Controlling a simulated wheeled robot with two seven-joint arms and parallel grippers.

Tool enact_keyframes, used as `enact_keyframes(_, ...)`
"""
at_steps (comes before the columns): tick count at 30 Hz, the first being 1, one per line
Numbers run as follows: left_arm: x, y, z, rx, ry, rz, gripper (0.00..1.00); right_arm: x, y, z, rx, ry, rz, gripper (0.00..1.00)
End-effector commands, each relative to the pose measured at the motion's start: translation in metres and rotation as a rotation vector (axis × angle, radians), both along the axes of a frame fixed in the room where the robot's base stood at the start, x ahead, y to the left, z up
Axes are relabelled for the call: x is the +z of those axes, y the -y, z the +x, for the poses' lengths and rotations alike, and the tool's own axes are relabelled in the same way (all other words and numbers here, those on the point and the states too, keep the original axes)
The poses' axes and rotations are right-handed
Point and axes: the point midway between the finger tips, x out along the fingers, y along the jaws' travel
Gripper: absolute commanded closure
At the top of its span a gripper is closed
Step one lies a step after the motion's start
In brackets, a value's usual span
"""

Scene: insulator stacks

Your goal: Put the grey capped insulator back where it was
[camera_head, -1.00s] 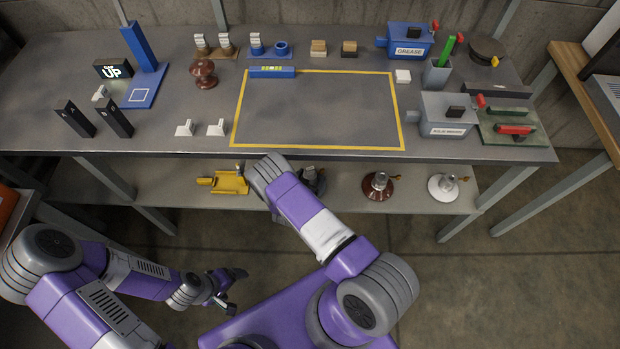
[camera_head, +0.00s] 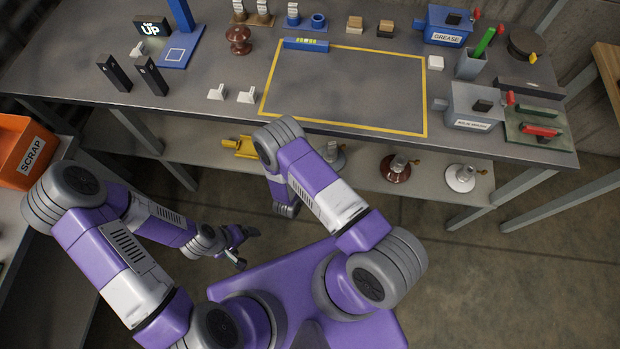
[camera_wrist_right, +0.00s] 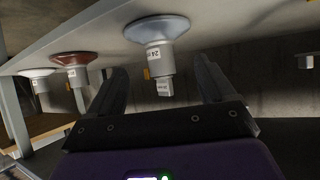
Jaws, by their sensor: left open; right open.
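The grey insulator (camera_head: 333,155) stands on the lower shelf in the head view, partly hidden by my right arm. In the right wrist view, which is rolled so that the shelf is at the top, the grey insulator (camera_wrist_right: 158,32) shows its disc, a label and a metal end piece. My right gripper (camera_wrist_right: 157,68) is open, with its fingers on either side of the insulator's image; I cannot tell whether it is between them in depth. They do not close on it. My left gripper (camera_head: 240,246) is open and empty, low in front of the shelf.
A brown insulator (camera_head: 396,168) and a white one (camera_head: 461,178) stand farther right on the shelf. A yellow holder (camera_head: 240,147) lies left. The yellow-framed mat area (camera_head: 345,90) on the table above is empty. An orange scrap bin (camera_head: 28,150) is at left.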

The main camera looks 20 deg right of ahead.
Motion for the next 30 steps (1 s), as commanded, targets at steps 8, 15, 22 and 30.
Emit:
enact_keyframes(8,0.0,0.0,0.0,0.0,0.0,0.0,0.13,0.002,-0.054,-0.06,0.309,-0.43,0.546,0.17)
enact_keyframes(15,0.0,0.0,0.0,0.0,0.0,0.0,0.13,0.055,-0.097,-0.131,0.653,-0.661,0.82,0.17)
enact_keyframes(22,0.0,0.0,0.0,0.0,0.0,0.0,0.13,0.073,-0.106,-0.155,0.766,-0.722,0.87,0.17)
enact_keyframes(30,0.002,0.0,0.0,0.0,0.0,0.0,0.13,0.074,-0.106,-0.154,0.765,-0.722,0.869,0.17)
